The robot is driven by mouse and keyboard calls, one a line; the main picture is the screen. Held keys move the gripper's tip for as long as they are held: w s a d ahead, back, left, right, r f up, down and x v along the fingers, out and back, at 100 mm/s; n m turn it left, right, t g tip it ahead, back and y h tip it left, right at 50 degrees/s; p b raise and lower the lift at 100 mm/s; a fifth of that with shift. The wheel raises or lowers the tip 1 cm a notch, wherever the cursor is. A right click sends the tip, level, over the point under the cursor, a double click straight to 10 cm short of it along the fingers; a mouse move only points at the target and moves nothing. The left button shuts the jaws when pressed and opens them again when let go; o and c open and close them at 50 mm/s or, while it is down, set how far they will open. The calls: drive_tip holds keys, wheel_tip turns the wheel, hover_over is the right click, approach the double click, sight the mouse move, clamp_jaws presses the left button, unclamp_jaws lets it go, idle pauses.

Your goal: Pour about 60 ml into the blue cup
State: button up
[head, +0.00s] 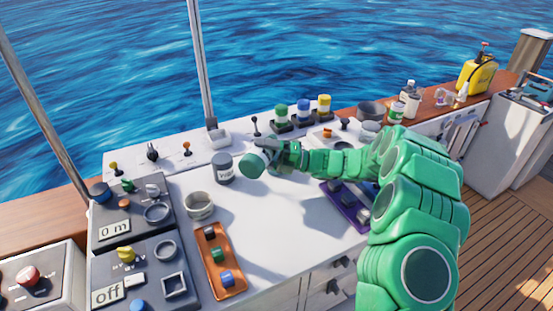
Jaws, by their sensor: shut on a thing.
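My gripper (268,156) is over the middle of the white worktop (275,210). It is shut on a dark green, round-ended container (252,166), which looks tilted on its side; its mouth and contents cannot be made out. A blue-and-white cup-like vessel (304,108) stands upright at the back of the worktop in a dark holder, apart from my gripper and beyond it. A similar green one (281,113) is to its left and a yellow one (323,105) to its right. The level inside the blue one is not visible.
A dark grey labelled jar (222,168) stands just left of the held container. A pale round pot (200,206) and an orange tray (218,263) with small blocks are nearer. A purple tray (345,209) lies right, partly behind my arm. Control panels (130,225) fill the left.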

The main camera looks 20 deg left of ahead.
drive_tip(key=shift+s+r, duration=0.1)
drive_tip(key=shift+s, duration=0.25)
idle(0.7)
drive_tip(key=shift+s+f+n+h, duration=0.1)
drive_tip(key=shift+f+n+h, duration=0.5)
drive_tip(key=shift+n, duration=0.4)
drive_tip(key=shift+s+f+n, duration=0.45)
drive_tip(key=shift+f+n, duration=0.1)
drive_tip(key=shift+n, duration=0.25)
drive_tip(key=shift+w+f+n+h, duration=0.25)
drive_tip(key=shift+f+n+h, duration=0.3)
drive_tip(key=shift+f, duration=0.3)
drive_tip(key=shift+g, duration=0.3)
